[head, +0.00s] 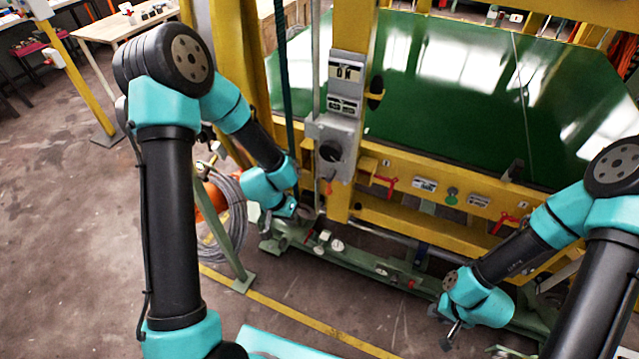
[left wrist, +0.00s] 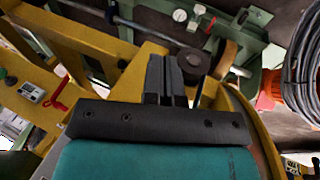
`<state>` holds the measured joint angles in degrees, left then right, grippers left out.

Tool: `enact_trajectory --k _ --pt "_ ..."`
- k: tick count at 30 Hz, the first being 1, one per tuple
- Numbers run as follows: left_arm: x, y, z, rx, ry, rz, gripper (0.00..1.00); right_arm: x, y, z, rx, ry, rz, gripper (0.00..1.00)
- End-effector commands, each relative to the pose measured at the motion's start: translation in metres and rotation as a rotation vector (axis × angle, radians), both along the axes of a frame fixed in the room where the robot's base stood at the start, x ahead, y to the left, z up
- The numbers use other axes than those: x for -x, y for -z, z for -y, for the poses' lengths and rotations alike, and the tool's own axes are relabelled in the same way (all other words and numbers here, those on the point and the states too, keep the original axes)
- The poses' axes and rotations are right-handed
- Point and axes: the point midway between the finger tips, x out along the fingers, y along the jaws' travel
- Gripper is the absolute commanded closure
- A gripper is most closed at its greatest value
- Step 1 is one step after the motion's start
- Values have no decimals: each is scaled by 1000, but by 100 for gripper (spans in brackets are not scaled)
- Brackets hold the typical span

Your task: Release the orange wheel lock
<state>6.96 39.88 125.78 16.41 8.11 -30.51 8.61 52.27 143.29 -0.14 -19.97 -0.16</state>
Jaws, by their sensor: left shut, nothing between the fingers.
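My left gripper (head: 304,212) is low beside the yellow post, mostly hidden behind its own wrist in the head view. In the left wrist view its dark fingers (left wrist: 165,78) are together and empty. Just beyond and right of them is a dark round hub (left wrist: 193,64), beside a brown-orange wheel-like part (left wrist: 226,58); I cannot tell if this is the wheel lock. A small orange-red lever (head: 329,187) hangs under the grey switch box (head: 332,150). My right gripper (head: 451,336) is low at the right, its fingers too small to read.
A grey cable coil (head: 232,220) hangs before an orange drum (head: 212,200) at left. Red handles (head: 386,181) (head: 505,222) sit on the yellow frame (head: 420,222). A green base rail (head: 370,268) runs below. The floor at left is open.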

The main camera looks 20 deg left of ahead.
Motion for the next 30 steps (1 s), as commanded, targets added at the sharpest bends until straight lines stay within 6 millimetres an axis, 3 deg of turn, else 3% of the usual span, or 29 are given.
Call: enact_trajectory --k 1,6,12,17,30 --pt "-17 -19 -2 16 26 33 100 0 0 0 0 0 0 74" --pt "-56 -81 -2 89 137 133 100 0 0 0 0 0 0 74" --pt "-80 -136 0 158 237 232 100 0 0 0 0 0 0 74" --pt "-84 -148 1 175 264 256 100 0 0 0 0 0 0 74" --pt "-85 -142 5 175 263 254 100 0 0 0 0 0 0 74"
